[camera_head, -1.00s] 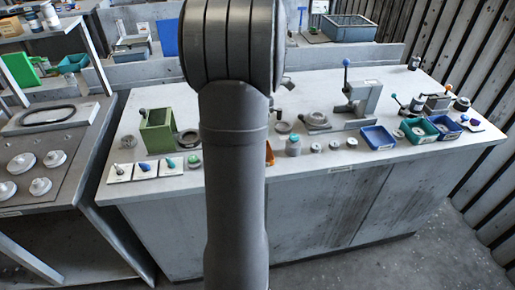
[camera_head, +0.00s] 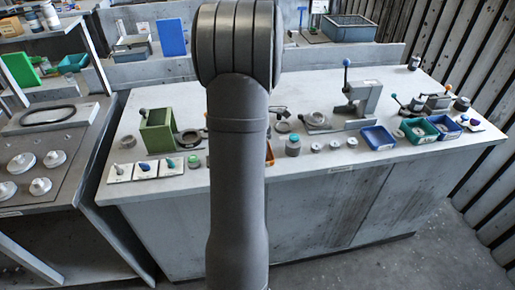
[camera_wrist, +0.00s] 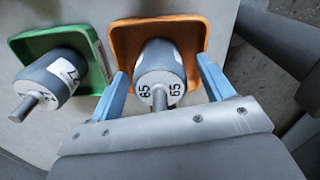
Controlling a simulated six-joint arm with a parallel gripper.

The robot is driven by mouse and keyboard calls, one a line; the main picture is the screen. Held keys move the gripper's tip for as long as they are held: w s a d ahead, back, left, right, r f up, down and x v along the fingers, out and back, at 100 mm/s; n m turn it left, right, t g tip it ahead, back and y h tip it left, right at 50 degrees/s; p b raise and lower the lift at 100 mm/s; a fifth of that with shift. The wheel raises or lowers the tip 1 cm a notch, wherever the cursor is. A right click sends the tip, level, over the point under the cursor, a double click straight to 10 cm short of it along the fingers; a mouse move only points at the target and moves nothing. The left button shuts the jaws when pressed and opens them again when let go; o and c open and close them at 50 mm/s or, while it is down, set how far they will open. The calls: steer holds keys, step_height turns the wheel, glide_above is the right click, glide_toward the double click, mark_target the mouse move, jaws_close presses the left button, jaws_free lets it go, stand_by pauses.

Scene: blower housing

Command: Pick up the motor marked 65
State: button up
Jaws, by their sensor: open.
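The motor marked 65 (camera_wrist: 160,67) is a grey cylinder with a white end face and a shaft. In the wrist view it stands in an orange tray (camera_wrist: 125,36), with "65" readable twice on its face. My gripper (camera_wrist: 163,78) is open, with one blue finger on each side of this motor. I cannot tell whether the fingers touch it. In the head view my arm hides the motor and gripper; only a sliver of the orange tray (camera_head: 270,154) shows.
Another grey motor (camera_wrist: 50,80) with a white label sits in a green tray (camera_wrist: 95,50), close left of the orange one. On the bench in the head view stand a green machine (camera_head: 157,131), a grey jar (camera_head: 293,145) and a blue bin (camera_head: 378,138).

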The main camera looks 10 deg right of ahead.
steer(key=c, duration=1.4)
steer(key=shift+r, duration=0.1)
